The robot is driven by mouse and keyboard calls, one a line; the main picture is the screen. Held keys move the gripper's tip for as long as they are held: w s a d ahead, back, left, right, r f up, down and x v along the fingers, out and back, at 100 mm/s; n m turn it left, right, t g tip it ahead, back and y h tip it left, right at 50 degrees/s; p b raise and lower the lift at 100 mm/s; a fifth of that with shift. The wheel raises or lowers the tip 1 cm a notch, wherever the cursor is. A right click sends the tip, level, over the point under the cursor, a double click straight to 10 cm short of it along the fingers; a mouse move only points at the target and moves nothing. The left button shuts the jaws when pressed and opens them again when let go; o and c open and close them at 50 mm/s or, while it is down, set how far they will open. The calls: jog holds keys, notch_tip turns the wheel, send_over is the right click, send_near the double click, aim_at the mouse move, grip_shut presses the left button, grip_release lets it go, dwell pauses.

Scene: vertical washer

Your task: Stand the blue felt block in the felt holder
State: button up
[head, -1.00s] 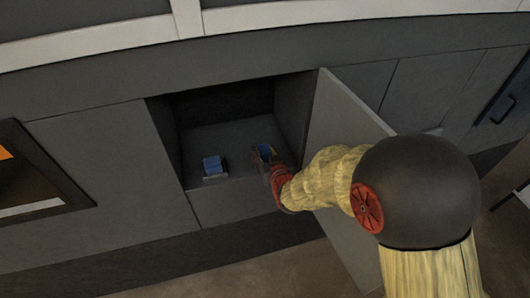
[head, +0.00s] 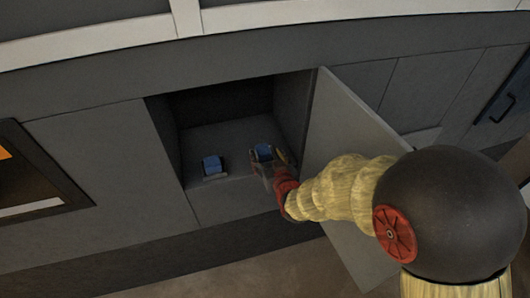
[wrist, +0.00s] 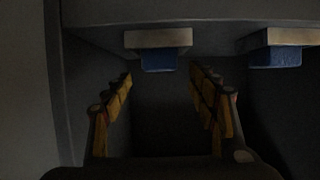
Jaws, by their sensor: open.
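Two blue blocks are in the open compartment. The right one (head: 264,151) is at my gripper (head: 267,161); the left one (head: 212,163) stands apart on a pale grey base (head: 215,176). In the wrist view, one blue block (wrist: 158,60) with a beige slab (wrist: 158,38) along its upper edge lies ahead, between the lines of my fingers. My gripper (wrist: 162,76) is open, with a dark empty gap between its fingers. A second blue block (wrist: 275,57) with a beige slab (wrist: 284,37) is to the right, outside the fingers. I cannot tell which base is the felt holder.
The compartment (head: 190,140) has dark walls close on both sides. Its open door (head: 345,140) stands at the right, near my arm. The floor between the two blue blocks is clear. A closed panel (head: 95,160) is at left.

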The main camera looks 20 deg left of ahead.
jog(key=v, duration=0.8)
jog(key=shift+s, duration=0.15)
